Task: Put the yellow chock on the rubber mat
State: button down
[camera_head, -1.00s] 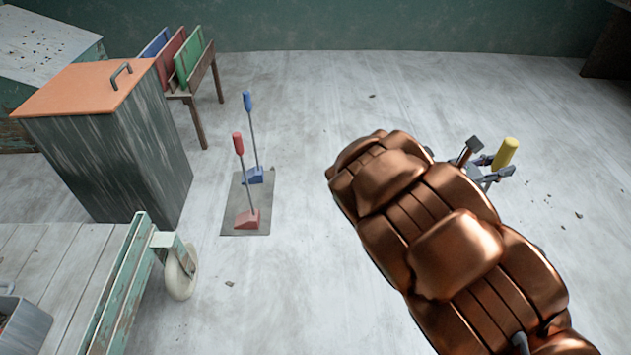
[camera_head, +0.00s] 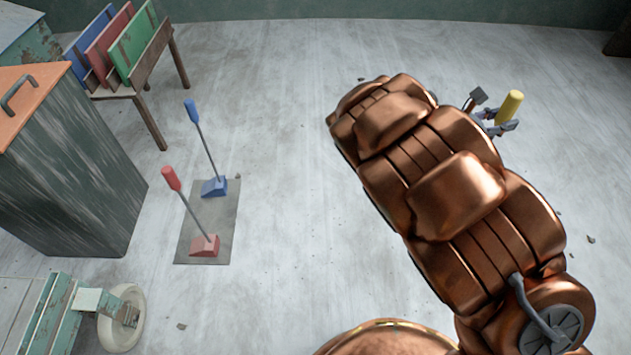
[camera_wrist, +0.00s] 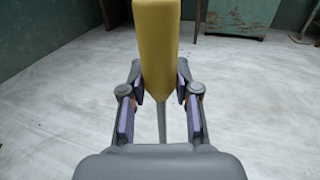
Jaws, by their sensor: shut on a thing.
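My gripper (camera_head: 496,125) is at the upper right in the head view, past my copper-coloured arm, above the floor. It is shut on the yellow chock's thick yellow handle (camera_head: 509,106), which stands up between the fingers. In the wrist view the yellow chock (camera_wrist: 157,45) rises between both finger pads, with a thin grey rod below it. Its lower part is hidden in the head view. The dark grey rubber mat (camera_head: 185,250) lies on the floor at centre left, well apart from my gripper. A red chock (camera_head: 205,246) and a blue chock (camera_head: 214,187) stand on it.
A dark cabinet with an orange top (camera_head: 80,180) stands left of the mat. A rack with coloured boards (camera_head: 152,55) is behind it. A green cart with a white wheel (camera_head: 122,318) is at lower left. The floor between mat and arm is clear.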

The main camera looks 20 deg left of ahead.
aim_at(210, 218)
jog(key=i, duration=1.6)
jog(key=u, duration=4.3)
jog(key=i, duration=0.65)
jog(key=z, duration=0.05)
